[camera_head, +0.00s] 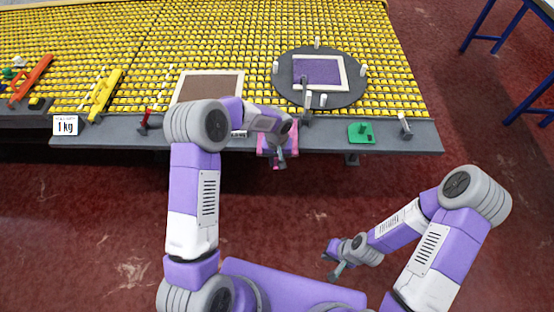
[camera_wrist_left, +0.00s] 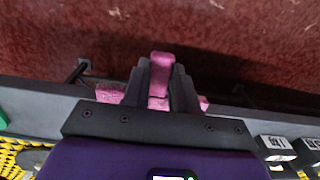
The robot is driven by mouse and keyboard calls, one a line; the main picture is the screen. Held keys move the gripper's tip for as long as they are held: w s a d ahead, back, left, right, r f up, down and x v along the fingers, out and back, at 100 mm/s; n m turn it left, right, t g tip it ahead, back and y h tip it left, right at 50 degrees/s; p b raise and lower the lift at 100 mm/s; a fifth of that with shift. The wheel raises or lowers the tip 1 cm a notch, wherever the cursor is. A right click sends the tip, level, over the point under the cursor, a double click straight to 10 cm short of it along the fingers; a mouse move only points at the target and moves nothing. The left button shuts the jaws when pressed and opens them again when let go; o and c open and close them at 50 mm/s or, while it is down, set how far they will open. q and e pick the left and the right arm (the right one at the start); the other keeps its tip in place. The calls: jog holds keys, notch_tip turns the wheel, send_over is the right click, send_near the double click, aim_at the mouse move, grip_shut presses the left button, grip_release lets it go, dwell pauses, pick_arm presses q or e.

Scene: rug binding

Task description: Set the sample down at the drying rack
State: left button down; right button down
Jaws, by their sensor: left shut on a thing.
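My left gripper (camera_head: 280,155) hangs at the front edge of the long table, shut on a pink thing. In the left wrist view its dark fingers (camera_wrist_left: 160,88) close around the pink piece (camera_wrist_left: 160,62), with more pink showing on both sides. In the head view the pink thing (camera_head: 263,142) is partly hidden by the gripper. I cannot tell whether it touches the table edge. My right gripper (camera_head: 333,265) is open and empty, low over the red floor. A purple square in a white frame (camera_head: 342,66) lies on a round dark plate (camera_head: 290,92). I cannot make out which thing is the drying rack.
The table is covered with yellow rows (camera_head: 215,40) and has a grey front ledge (camera_head: 390,137). Blue trestles (camera_head: 485,30) stand right. The floor between is clear.

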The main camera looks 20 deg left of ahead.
pick_arm(q)
jog(key=c, duration=0.9)
grip_release()
